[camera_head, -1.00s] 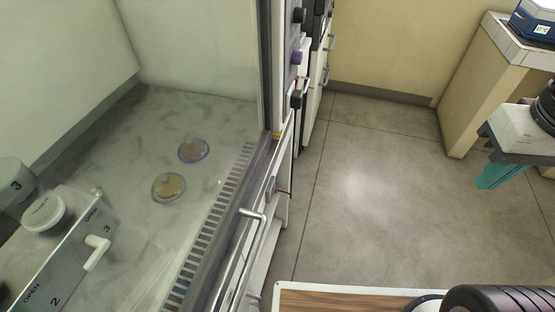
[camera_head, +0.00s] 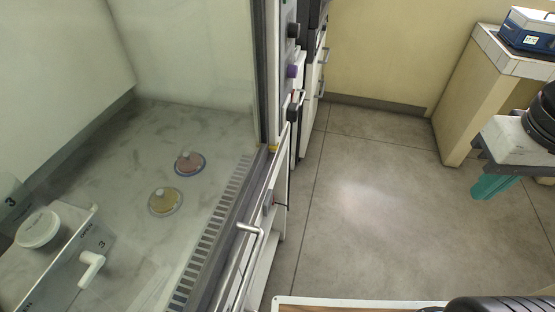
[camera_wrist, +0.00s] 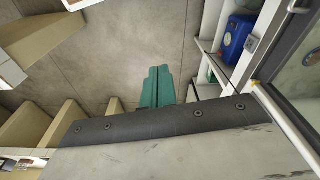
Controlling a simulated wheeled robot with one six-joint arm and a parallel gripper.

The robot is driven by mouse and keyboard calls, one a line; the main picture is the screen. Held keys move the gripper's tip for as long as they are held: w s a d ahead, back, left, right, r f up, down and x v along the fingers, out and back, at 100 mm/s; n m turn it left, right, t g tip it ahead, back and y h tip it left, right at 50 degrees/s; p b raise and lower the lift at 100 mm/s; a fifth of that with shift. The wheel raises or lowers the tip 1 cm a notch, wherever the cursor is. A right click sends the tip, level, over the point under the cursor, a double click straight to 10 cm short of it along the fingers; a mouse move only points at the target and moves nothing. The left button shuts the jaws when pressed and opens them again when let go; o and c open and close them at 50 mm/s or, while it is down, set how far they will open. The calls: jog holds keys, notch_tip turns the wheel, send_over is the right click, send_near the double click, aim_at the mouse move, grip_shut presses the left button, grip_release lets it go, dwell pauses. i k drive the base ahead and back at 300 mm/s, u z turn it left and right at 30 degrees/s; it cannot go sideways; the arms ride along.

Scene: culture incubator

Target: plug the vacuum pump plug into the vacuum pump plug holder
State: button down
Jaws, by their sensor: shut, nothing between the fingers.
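My gripper (camera_head: 492,186) shows at the right edge of the head view as teal fingers below a pale wrist part. It hangs over open floor, well away from the cabinet. In the wrist view my gripper (camera_wrist: 157,88) has its teal fingers together, with nothing between them. A blue container (camera_wrist: 237,35) stands on a low shelf at the upper right of the wrist view, and a thin dark cable (camera_wrist: 236,86) runs near it. I cannot make out the vacuum pump plug or its holder for sure in either view.
A counter (camera_head: 490,60) with a blue device (camera_head: 530,28) stands at the right. The floor between is clear.

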aim_at(293, 111)
jog(key=k, duration=1.3)
jog(key=z, duration=0.75)
jog(key=i, duration=1.15)
jog(key=u, duration=0.65)
jog(key=i, duration=0.35)
jog(key=u, duration=0.4)
